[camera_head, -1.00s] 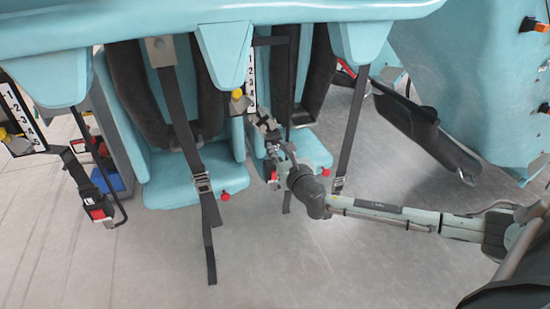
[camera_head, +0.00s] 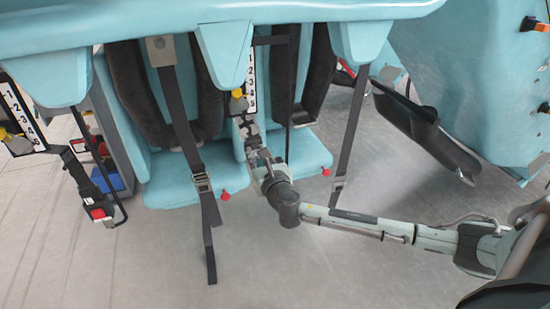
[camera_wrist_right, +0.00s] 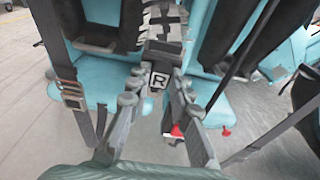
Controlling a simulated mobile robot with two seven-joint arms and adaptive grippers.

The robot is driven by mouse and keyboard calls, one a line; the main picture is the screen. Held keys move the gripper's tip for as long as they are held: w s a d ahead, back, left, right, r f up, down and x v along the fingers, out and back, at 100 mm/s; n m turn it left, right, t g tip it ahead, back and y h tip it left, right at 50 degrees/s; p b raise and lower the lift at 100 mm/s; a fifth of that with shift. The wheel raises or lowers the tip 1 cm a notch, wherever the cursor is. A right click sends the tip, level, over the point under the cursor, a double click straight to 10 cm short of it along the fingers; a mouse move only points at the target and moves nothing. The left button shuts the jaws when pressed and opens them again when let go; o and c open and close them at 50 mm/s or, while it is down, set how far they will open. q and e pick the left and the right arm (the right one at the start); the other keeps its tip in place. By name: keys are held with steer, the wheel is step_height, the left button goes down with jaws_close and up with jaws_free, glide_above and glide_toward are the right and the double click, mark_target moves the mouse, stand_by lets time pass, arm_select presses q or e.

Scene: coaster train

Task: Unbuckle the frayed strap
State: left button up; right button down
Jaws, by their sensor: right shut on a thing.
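My right gripper (camera_head: 250,138) is up against the numbered white strip between the two seats. In the right wrist view its two fingers (camera_wrist_right: 158,92) are closed around a dark buckle piece with a white R label (camera_wrist_right: 158,80). A worn-looking strap with light grey and dark bands (camera_wrist_right: 165,22) runs up from that piece. I cannot tell whether the buckle is fastened. The part below the R label is partly hidden by the fingers. My left gripper is not in view.
A black strap with a metal buckle (camera_head: 201,183) hangs before the left seat (camera_head: 180,192); another strap (camera_head: 350,140) hangs to the right. A red-buttoned buckle (camera_head: 98,212) hangs at far left. Small red knobs (camera_head: 226,196) stick out below the seats. The floor in front is clear.

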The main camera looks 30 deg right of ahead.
steer(key=shift+w+a, duration=0.15)
steer(key=shift+a, duration=0.75)
steer(key=shift+w+a, duration=0.15)
steer(key=shift+a, duration=0.75)
step_height(320, 180, down, 14)
steer(key=b, duration=0.9)
steer(key=shift+r, duration=0.2)
steer(key=c, duration=1.3)
jaws_free()
steer(key=shift+r, duration=0.1)
steer(key=shift+s, duration=0.15)
steer(key=v, duration=1.1)
steer(key=shift+s, duration=0.35)
steer(key=shift+a, duration=0.1)
